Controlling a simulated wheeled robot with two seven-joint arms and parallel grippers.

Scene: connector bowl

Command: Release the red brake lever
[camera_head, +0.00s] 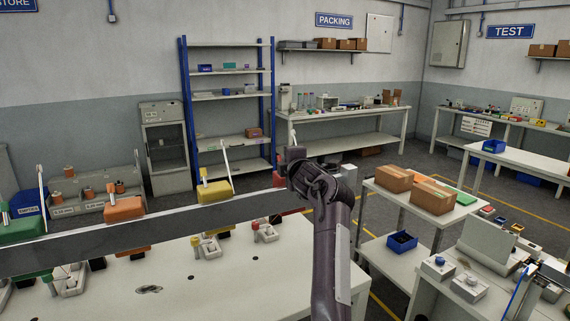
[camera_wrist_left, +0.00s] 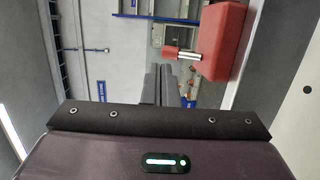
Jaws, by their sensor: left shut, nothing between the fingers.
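The red brake block (camera_wrist_left: 226,42) shows at the upper right of the left wrist view. A short silver rod with a red end (camera_wrist_left: 171,53) sticks out of its left side; this looks like its lever. In the head view the red unit (camera_head: 277,181) is mostly hidden behind my left arm. My left gripper (camera_head: 294,155) is at that unit, near the right end of the grey rail. In the left wrist view its fingers (camera_wrist_left: 158,78) are shut and empty, just left of and below the red rod end. Contact cannot be told. My right gripper is not in view.
The long grey rail (camera_head: 160,222) carries yellow (camera_head: 215,192), orange (camera_head: 124,208) and green units with upright white rods. A white table (camera_head: 230,285) with small fixtures lies below it. A trolley with cardboard boxes (camera_head: 433,197) stands to the right.

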